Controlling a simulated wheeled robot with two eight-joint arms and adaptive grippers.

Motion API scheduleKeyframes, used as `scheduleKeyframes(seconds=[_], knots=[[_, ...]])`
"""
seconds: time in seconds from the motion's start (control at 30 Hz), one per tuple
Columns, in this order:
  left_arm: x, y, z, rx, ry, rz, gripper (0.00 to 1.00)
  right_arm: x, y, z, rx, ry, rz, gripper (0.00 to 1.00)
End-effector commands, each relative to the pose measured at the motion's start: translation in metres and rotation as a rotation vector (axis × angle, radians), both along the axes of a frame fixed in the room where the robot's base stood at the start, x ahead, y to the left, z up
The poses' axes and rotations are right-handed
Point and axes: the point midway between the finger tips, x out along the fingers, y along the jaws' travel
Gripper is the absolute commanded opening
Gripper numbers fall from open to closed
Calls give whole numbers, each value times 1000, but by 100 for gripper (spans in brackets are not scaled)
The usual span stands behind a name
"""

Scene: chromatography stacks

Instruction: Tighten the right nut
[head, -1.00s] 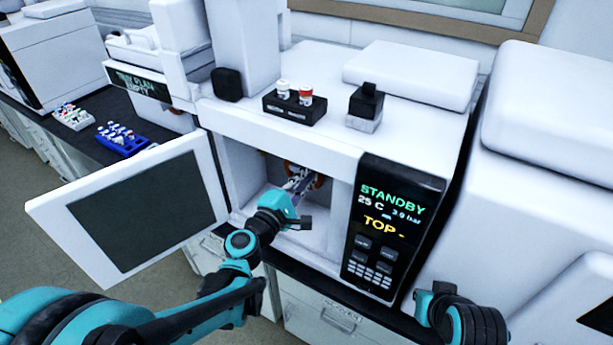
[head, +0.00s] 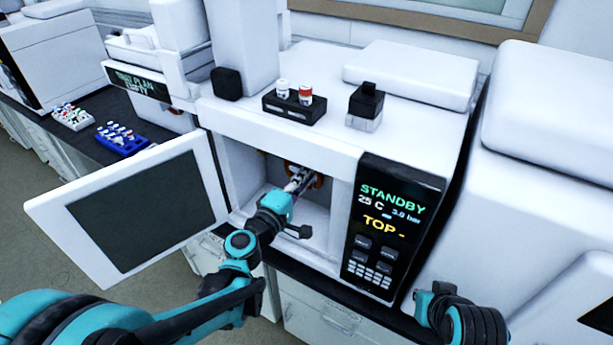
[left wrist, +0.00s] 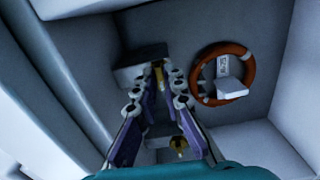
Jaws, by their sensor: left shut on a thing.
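My left gripper (head: 297,180) reaches into the open white compartment of the instrument (head: 325,215). In the left wrist view, its two purple-grey fingers (left wrist: 159,82) close in on a small brass nut (left wrist: 158,70) under a grey block (left wrist: 140,68), and the gripper is shut on it. A second brass fitting (left wrist: 179,145) shows lower, between the fingers. In the head view the nut is hidden by the gripper. An orange ring coil with a white tag (left wrist: 250,72) is on the compartment wall. My right arm shows at the lower right, its gripper out of view.
The open door (head: 140,208) stands left of my left arm. The control panel (head: 390,228) reads "STANDBY" and "TOP -". A black vial holder (head: 293,109) and a dark-capped block (head: 365,105) stand on top. A blue rack (head: 122,140) lies on the left bench.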

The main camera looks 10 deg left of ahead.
Motion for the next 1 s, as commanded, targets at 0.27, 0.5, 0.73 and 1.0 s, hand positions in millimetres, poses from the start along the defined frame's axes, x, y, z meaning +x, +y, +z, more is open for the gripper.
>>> scheduleKeyframes(seconds=[0.27,0.5,0.73,1.0], knots=[[-1,-1,-1,3,0,-2,22,0,0,0,0,0,0,0],[0,0,-1,1,1,-1,30,0,0,0,0,0,0,0],[-10,4,0,1,0,1,30,0,0,0,0,0,0,0],[-64,24,-1,1,1,4,30,0,0,0,0,0,0,0]])
